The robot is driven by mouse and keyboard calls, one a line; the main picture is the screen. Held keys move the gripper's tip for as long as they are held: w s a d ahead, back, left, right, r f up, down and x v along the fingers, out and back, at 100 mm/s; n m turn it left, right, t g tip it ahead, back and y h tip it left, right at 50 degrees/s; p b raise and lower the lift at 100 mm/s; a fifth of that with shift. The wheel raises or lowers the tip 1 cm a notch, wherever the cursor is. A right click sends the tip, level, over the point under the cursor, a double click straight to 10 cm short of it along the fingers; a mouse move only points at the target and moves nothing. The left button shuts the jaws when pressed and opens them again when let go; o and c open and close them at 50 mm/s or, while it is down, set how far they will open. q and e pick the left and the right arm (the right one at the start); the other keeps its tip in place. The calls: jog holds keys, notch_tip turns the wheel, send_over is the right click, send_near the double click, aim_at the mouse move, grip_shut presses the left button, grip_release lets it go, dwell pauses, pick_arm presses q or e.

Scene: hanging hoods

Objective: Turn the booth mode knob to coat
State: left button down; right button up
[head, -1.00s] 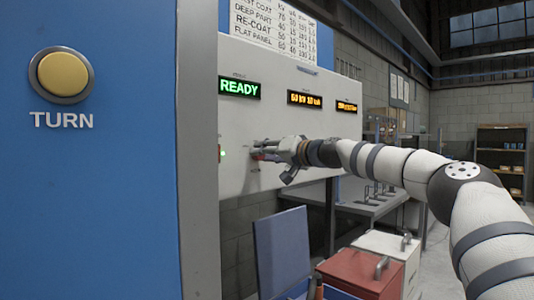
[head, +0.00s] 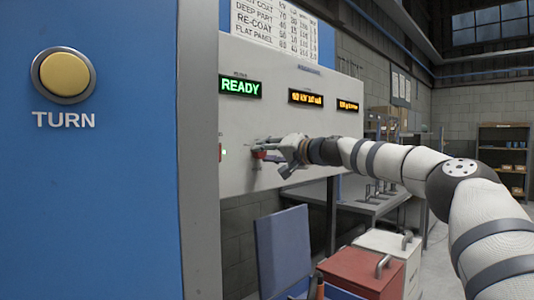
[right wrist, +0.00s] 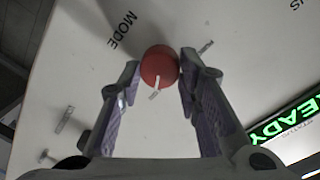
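The red mode knob (right wrist: 159,66) is on the pale panel (right wrist: 70,75), beside the word MODE in the right wrist view. Its white pointer line aims down and slightly left in that view, toward a small label too blurred to read. The knob also shows in the head view (head: 259,154). My right gripper (right wrist: 160,62) is open, with one finger on each side of the knob. The right-hand finger is very close to it; I cannot tell whether it touches. My left gripper is out of view.
A green READY display (head: 240,87) and two orange displays are on the panel above the knob. A blue wall with a yellow TURN button (head: 63,75) fills the left. A red box (head: 360,270) and a blue board (head: 284,250) stand below the panel.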

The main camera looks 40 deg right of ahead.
jog(key=o, duration=0.4)
jog(key=shift+w+r, duration=0.1)
jog(key=shift+w, duration=0.05)
jog(key=shift+o, duration=0.2)
